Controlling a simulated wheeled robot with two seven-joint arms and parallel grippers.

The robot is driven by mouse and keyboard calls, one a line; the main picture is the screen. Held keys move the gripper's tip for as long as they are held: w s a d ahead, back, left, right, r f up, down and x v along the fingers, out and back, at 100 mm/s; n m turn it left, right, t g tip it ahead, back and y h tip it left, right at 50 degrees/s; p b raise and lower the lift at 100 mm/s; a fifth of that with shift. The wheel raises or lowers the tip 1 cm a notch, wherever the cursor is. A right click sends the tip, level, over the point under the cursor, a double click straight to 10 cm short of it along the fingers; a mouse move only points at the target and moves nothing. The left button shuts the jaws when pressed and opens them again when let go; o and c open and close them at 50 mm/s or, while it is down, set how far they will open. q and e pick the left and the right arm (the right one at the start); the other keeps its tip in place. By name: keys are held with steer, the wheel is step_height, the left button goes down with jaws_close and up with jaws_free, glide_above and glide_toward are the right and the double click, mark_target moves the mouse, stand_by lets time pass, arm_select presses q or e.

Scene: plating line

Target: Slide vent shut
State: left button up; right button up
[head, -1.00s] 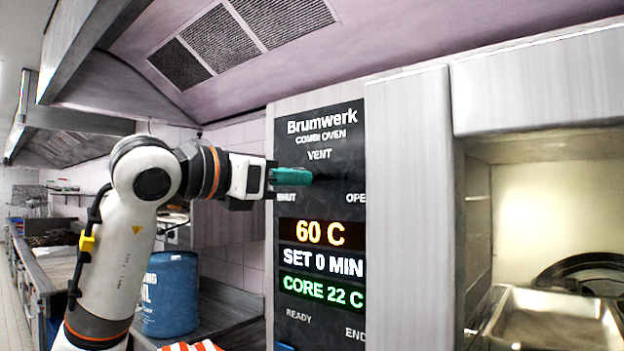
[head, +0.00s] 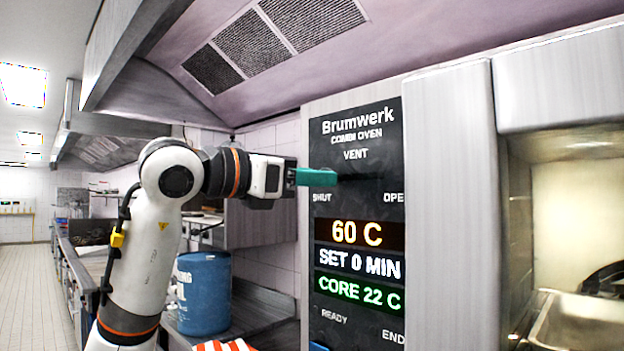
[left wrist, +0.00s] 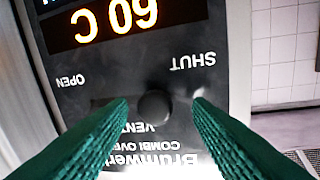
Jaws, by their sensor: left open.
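The combi oven's black panel (head: 358,280) carries a VENT label with SHUT at left and OPEN at right below it. The vent's round dark knob (left wrist: 154,105) shows in the left wrist view, where the panel appears upside down. The knob sits between the two labels, somewhat nearer SHUT. My left gripper (head: 334,177) is open at the vent slot, its green fingers (left wrist: 160,120) on either side of the knob with gaps visible. In the head view the fingers hide the knob. My right gripper is not in view.
A blue drum (head: 203,293) stands on the counter below my left arm. An orange-and-white striped thing (head: 225,346) lies at the bottom edge. A range hood (head: 130,95) overhangs behind the arm. A metal pan (head: 580,320) sits in the lit opening at right.

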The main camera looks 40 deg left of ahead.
arm_select(q)
steer(key=b+v, duration=0.2)
steer(key=v, duration=0.9)
steer(key=shift+a+b, duration=0.25)
steer(key=shift+b, duration=0.05)
steer(key=shift+s, duration=0.15)
